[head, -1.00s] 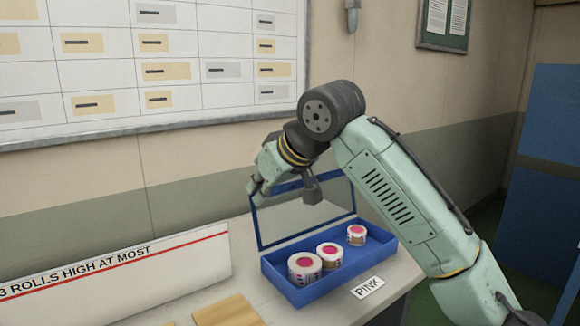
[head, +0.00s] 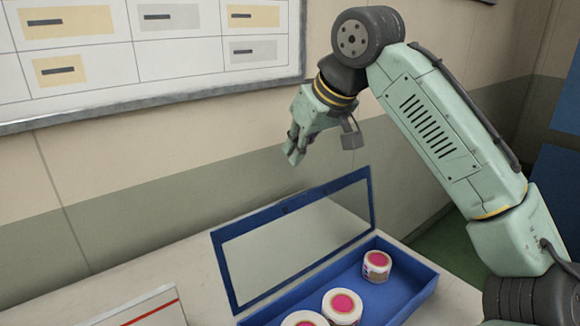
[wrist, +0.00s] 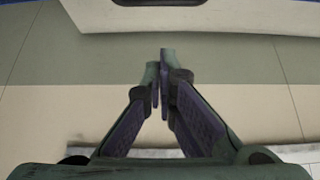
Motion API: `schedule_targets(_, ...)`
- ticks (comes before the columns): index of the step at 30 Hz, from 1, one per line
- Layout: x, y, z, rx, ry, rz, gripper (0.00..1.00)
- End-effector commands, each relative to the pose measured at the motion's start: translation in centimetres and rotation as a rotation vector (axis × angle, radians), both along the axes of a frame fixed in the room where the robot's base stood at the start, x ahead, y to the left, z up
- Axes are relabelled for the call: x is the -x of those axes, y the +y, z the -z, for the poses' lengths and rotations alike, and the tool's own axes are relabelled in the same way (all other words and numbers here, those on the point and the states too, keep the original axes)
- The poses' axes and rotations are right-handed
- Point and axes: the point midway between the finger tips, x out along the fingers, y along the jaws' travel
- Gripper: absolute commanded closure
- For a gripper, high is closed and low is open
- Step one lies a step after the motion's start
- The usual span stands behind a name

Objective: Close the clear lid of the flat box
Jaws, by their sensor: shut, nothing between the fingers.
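The flat box (head: 424,277) is blue and stands on the counter with several labelled rolls (head: 376,266) in it. Its clear lid (head: 290,245) has a blue frame and stands raised at the back of the box, leaning toward the wall. My gripper (head: 293,158) is above the lid's top edge, apart from it, with its fingers pointing down. In the wrist view the fingers (wrist: 163,55) are together and hold nothing. A strip of blue shows at the top of the wrist view, beyond the fingertips. The front of the box is cut off by the picture's lower edge.
A white sign with a red line (head: 145,305) stands on the counter at the lower left. The wall (head: 130,190) is close behind the lid, with a whiteboard (head: 90,50) above.

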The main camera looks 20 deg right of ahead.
Motion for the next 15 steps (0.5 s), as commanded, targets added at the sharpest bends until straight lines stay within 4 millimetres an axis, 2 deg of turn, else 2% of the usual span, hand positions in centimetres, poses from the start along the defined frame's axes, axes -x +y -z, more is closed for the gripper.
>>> schedule_targets(4,-0.2,0.0,0.3,0.001,0.001,0.001,1.00)
schedule_targets(8,-0.9,0.3,1.4,0.002,0.001,0.002,1.00)
schedule_targets(15,-3.6,1.4,5.5,0.003,0.004,0.001,1.00)
